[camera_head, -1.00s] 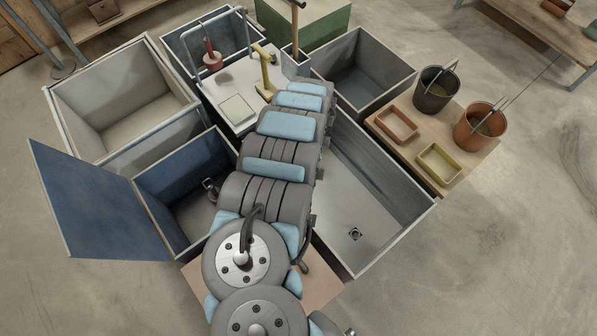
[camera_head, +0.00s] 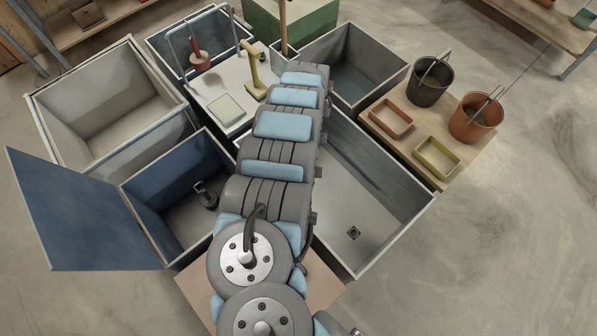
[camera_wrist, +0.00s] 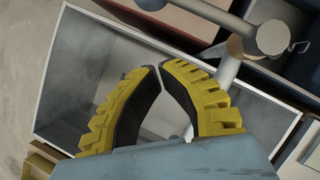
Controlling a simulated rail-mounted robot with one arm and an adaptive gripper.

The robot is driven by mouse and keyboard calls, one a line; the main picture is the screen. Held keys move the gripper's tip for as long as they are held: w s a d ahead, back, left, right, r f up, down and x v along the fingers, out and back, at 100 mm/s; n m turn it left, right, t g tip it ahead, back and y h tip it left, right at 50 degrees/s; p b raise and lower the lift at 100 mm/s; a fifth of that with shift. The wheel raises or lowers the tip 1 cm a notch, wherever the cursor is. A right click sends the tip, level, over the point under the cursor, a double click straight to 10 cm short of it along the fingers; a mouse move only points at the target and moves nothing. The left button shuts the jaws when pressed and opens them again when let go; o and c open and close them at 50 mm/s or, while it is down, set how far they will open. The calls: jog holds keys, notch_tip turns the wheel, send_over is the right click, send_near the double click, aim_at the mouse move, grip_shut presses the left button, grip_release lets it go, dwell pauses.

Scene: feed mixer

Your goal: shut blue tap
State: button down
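I cannot make out a blue tap in either view. In the wrist view, a pale grey pipe fitting with a round end (camera_wrist: 271,38) is at the upper right, beyond my gripper (camera_wrist: 160,68); I cannot tell if it belongs to the tap. The gripper's two yellow, ribbed fingers have dark inner pads. Their tips come together, with nothing seen between them; a narrow gap shows lower down. They are above a grey-walled bin (camera_wrist: 75,75). In the head view my arm runs up the middle and hides the gripper.
A blue bin with an open blue lid (camera_head: 82,215) holds a dark fitting (camera_head: 205,195). A long grey trough (camera_head: 375,185) is right of my arm; a wooden board carries buckets (camera_head: 473,118) and trays.

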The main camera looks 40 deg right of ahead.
jog(key=v, duration=1)
jog(key=shift+s+b, duration=0.2)
jog(key=shift+b, duration=0.25)
